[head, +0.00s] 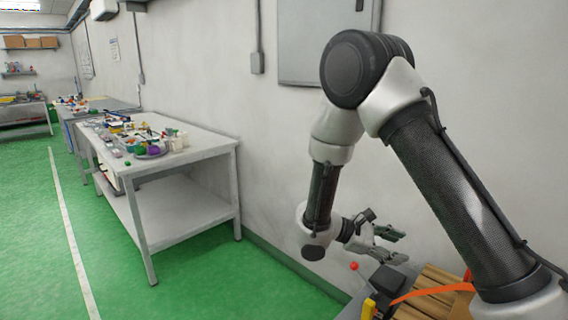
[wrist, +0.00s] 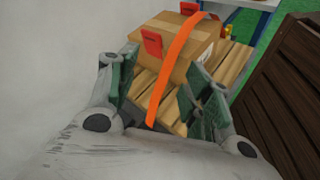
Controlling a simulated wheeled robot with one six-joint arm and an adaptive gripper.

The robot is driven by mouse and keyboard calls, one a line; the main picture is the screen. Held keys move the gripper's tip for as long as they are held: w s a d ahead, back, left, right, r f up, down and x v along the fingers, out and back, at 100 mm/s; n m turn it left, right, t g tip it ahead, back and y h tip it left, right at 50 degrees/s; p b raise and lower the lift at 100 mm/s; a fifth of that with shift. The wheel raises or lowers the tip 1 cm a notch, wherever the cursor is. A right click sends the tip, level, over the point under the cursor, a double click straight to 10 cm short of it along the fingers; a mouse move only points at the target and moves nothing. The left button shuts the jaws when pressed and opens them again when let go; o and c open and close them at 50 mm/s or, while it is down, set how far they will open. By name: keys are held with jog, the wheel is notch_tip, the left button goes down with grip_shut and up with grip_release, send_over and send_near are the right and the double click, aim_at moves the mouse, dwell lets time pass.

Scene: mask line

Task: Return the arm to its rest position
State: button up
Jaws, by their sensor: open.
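My arm is bent at the right of the head view, its upper part raised and its forearm hanging down by the wall. My gripper (head: 396,246) is at the end of it, low at the right, above or beside a wooden slatted surface (head: 436,283). In the wrist view my gripper (wrist: 160,92) has its two fingers spread wide apart. An orange strap (wrist: 172,68) runs through the picture between the fingers, and I cannot tell how near it is. I see nothing held.
A cardboard box (wrist: 187,42) with red labels rests on wooden slats past the fingers. A dark wooden crate (wrist: 280,95) stands at right in the wrist view. A cluttered white table (head: 200,150) stands along the wall in the head view. The green floor (head: 110,245) at left is clear.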

jog(key=s+d+r+m+g+y, duration=0.1)
jog(key=s+d+r+m+y, duration=0.3)
jog(key=r, duration=0.2)
jog(key=s+d+r+m+g+y, duration=0.1)
jog(key=s+d+r+m+y, duration=0.25)
jog(key=r, duration=0.35)
jog(key=s+r+m+t+y, duration=0.5)
jog(key=s+r, duration=0.3)
jog(key=s, duration=0.4)
jog(key=shift+s+r+t+y, duration=0.3)
jog(key=shift+t+y, duration=0.35)
jog(key=shift+t, duration=0.15)
